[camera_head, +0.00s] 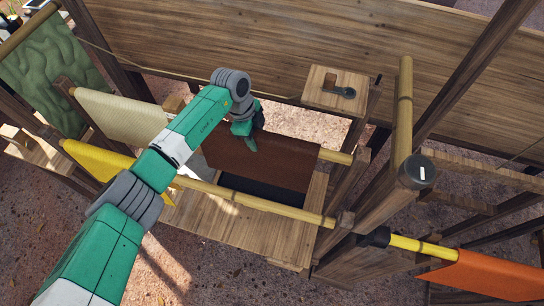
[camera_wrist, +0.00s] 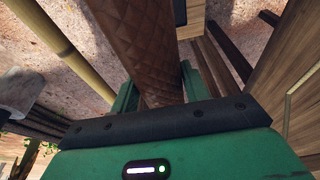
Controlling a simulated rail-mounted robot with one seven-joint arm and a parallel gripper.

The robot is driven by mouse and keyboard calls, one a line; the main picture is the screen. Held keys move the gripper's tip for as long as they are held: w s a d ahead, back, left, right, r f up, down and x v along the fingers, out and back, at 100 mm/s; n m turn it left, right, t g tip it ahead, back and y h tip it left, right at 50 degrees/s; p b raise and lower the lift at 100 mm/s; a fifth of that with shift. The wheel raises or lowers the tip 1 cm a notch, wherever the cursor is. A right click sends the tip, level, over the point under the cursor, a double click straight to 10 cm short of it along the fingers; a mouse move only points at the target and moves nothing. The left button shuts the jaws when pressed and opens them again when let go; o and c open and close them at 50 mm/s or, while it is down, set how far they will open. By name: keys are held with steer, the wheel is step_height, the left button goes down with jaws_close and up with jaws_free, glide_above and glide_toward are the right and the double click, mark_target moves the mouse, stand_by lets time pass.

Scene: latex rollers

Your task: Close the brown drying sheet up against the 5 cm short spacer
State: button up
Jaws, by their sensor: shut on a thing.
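The brown drying sheet (camera_head: 285,163) hangs from a bamboo pole (camera_head: 336,156) in the middle of the head view. My gripper (camera_head: 247,140) is at the sheet's upper left part. In the wrist view the quilted brown sheet (camera_wrist: 146,45) runs between the two green fingers of my gripper (camera_wrist: 158,90), which are closed on it. I cannot pick out the 5 cm short spacer for certain. A small wooden block (camera_head: 174,103) shows behind the cream sheet's right end, and I cannot tell whether it is the spacer.
A cream sheet (camera_head: 115,113) and a yellow sheet (camera_head: 95,158) hang to the left, a green one (camera_head: 55,65) farther left. A yellow pole (camera_head: 260,201) crosses in front. A wooden box with a dark handle (camera_head: 340,88) stands behind right. An orange sheet (camera_head: 485,277) hangs at lower right.

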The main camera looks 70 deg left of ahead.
steer(key=shift+s+a, duration=1.3)
steer(key=shift+s, duration=0.3)
steer(key=shift+f+b, duration=0.15)
steer(key=shift+b, duration=0.15)
steer(key=o, duration=1.2)
steer(key=shift+c, duration=0.2)
steer(key=v, duration=0.7)
steer(key=shift+s+r, duration=0.1)
steer(key=shift+r, duration=0.25)
